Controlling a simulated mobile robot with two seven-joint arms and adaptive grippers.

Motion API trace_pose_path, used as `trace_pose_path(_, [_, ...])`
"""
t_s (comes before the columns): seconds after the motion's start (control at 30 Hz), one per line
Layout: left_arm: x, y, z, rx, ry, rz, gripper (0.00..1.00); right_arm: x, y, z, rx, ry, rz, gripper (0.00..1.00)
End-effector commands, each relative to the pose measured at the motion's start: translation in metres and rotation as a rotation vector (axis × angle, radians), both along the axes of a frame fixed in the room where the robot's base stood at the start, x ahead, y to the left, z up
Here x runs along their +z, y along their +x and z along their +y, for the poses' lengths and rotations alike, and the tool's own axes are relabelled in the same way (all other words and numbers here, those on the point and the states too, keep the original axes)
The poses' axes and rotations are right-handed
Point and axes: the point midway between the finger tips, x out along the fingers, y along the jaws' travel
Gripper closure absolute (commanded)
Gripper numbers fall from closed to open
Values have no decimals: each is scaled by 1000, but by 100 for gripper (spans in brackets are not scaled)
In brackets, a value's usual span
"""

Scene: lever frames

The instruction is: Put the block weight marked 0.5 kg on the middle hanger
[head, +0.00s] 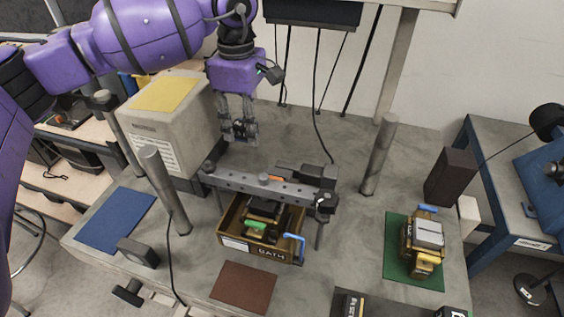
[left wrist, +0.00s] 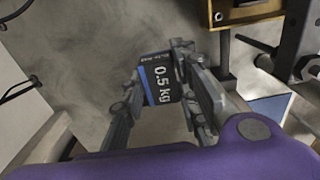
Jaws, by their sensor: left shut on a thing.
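My left gripper (head: 240,128) points down above the table, behind the left part of the lever beam. It is shut on the dark block weight marked 0.5 kg (left wrist: 159,82), which has a blue stripe and sits between the fingers in the left wrist view. In the head view the block is small and mostly hidden by the fingers. The grey lever beam (head: 240,183) has a row of holes and runs across the middle of the table. I cannot clearly pick out the middle hanger. My right gripper is not in view.
A brown crate (head: 233,243) marked BATH stands under the beam with things in it. Two grey posts (head: 163,185) (head: 380,150) rise beside it. A concrete block (head: 180,135) with a yellow top stands left. A green mat (head: 395,270) holds a yellow-black device.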

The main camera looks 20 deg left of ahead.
Motion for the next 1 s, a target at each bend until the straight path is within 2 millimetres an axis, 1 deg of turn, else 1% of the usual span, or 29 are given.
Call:
trace_pose_path(0.2, [-35, -1, 0, 1, -1, -4, 100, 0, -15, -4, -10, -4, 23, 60])
trace_pose_path(0.27, [-44, 0, 0, 1, -1, -6, 100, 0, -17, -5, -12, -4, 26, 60])
trace_pose_path(0.37, [-53, 0, 0, 1, -1, -6, 100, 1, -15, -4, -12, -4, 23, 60])
trace_pose_path(0.53, [-66, 0, 0, 1, -1, -5, 100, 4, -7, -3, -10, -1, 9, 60])
trace_pose_path(0.7, [-89, 0, 0, 2, -2, -5, 100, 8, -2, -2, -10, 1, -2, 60])
trace_pose_path(0.8, [-93, 0, 0, 1, -2, -8, 100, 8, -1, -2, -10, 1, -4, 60])
trace_pose_path(1.0, [-93, 0, 0, 1, -1, -7, 100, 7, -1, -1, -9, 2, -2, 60])
